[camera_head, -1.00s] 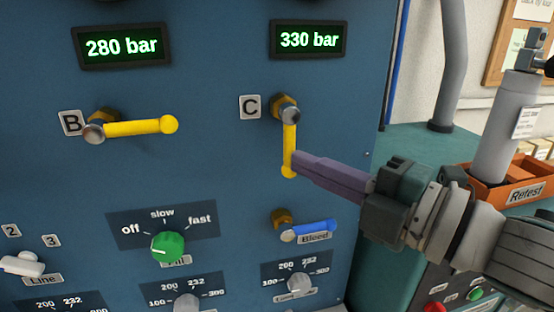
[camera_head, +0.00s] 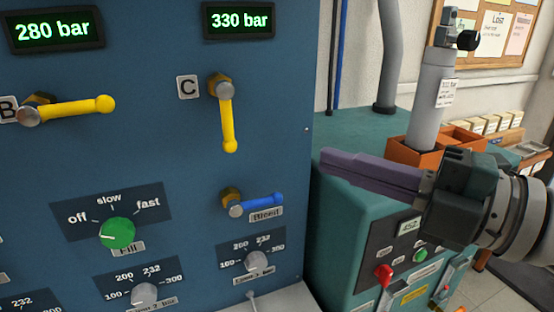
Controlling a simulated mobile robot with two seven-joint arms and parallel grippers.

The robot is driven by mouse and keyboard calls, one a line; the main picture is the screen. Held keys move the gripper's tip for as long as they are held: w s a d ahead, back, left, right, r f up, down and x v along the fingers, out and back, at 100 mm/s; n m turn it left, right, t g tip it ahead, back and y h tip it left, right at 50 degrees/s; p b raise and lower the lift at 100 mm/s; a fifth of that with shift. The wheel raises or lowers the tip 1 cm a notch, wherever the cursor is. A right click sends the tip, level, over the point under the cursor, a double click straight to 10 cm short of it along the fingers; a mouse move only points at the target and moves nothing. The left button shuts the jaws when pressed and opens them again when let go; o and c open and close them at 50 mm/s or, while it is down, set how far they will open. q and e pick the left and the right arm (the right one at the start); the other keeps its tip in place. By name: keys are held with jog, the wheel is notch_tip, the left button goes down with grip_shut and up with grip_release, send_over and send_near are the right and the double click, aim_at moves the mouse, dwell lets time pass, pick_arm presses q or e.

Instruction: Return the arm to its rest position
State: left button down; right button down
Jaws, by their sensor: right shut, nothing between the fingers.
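My right gripper (camera_head: 328,163) is at the right of the head view, in front of the teal machine. Its purple fingers are closed together, point left and hold nothing. They are apart from the blue panel. The yellow lever of valve C (camera_head: 228,125) points down, to the left of my fingertips. The yellow lever of valve B (camera_head: 75,109) lies sideways, pointing right. My left gripper is not in view.
The blue panel (camera_head: 150,160) fills the left, with a blue Bleed lever (camera_head: 257,204) and a green Fill knob (camera_head: 117,233). The teal machine (camera_head: 345,235) stands behind my gripper. A grey cylinder (camera_head: 431,105) stands by an orange bin (camera_head: 400,158).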

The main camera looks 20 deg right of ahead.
jog(key=s+d+f+m+g+h, duration=0.25)
jog(key=f+m+h, duration=0.25)
jog(key=m, duration=0.3)
jog(key=s+d+f+m+g+h, duration=0.1)
jog(key=s+f+m+h, duration=0.25)
jog(key=m+h, duration=0.4)
jog(key=s+a+f+m+g+y, duration=0.1)
jog(key=s+a+f+m+g, duration=0.1)
jog(key=s+m+g, duration=0.3)
jog(key=s+a+f+m+g+y, duration=0.1)
jog(key=s+f+m+g, duration=0.15)
jog(key=s, duration=0.45)
notch_tip(320, 180, up, 32)
jog(key=p, duration=3.2)
jog(key=shift+s+f, duration=0.25)
jog(key=c, duration=1.6)
grip_release()
